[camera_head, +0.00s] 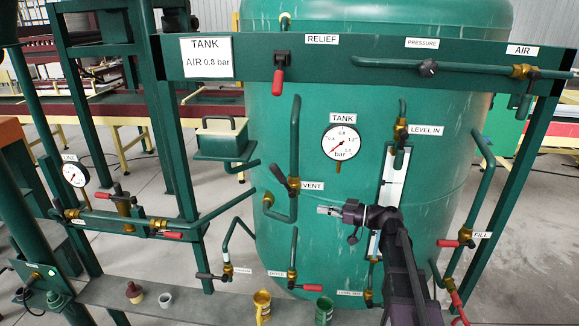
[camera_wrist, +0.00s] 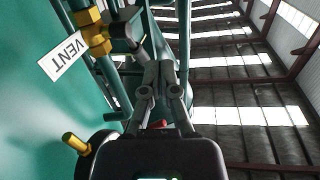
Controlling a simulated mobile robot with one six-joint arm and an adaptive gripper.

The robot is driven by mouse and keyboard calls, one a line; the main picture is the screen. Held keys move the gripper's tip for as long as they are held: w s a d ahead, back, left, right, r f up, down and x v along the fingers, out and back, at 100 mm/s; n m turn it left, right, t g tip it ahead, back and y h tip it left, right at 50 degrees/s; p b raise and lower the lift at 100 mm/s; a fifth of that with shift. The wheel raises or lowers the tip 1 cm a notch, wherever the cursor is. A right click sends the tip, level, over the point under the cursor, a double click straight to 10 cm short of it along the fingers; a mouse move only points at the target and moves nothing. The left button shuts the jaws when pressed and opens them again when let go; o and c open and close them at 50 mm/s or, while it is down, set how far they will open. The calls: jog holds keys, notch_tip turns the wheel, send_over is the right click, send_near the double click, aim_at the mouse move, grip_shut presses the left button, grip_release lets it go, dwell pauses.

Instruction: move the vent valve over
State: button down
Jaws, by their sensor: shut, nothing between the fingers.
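The vent valve (camera_head: 293,183) has a brass body on a green pipe on the tank front, just left of the VENT label (camera_head: 312,185). My gripper (camera_head: 322,210) is shut and empty, below and right of the valve and apart from the handle. In the wrist view, the brass valve body (camera_wrist: 95,32) and the upside-down VENT label (camera_wrist: 63,57) show at upper left, beside my shut fingers (camera_wrist: 159,75). A small red piece shows behind the fingers, and I cannot tell what it belongs to.
The TANK gauge (camera_head: 341,142) is above right of my gripper. The white level strip (camera_head: 391,190) is partly behind my arm. Green pipes with other red-handled valves, such as RELIEF (camera_head: 279,80) and FILL (camera_head: 463,238), surround the area. Cups (camera_head: 262,305) stand low in front.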

aim_at(283, 180)
jog(key=w+d+r+n+t+y+p, duration=0.1)
jog(key=w+d+r+n+y, duration=0.1)
jog(key=r, duration=0.5)
jog(key=shift+w+y, duration=0.4)
jog(key=shift+w, duration=0.1)
jog(key=shift+a+r, duration=0.1)
jog(key=w+f+x, duration=0.1)
jog(key=f+x, duration=0.2)
jog(key=x, duration=0.9)
jog(key=shift+a+r+p, duration=0.3)
jog(key=shift+a+p, duration=0.05)
jog(key=shift+a, duration=0.25)
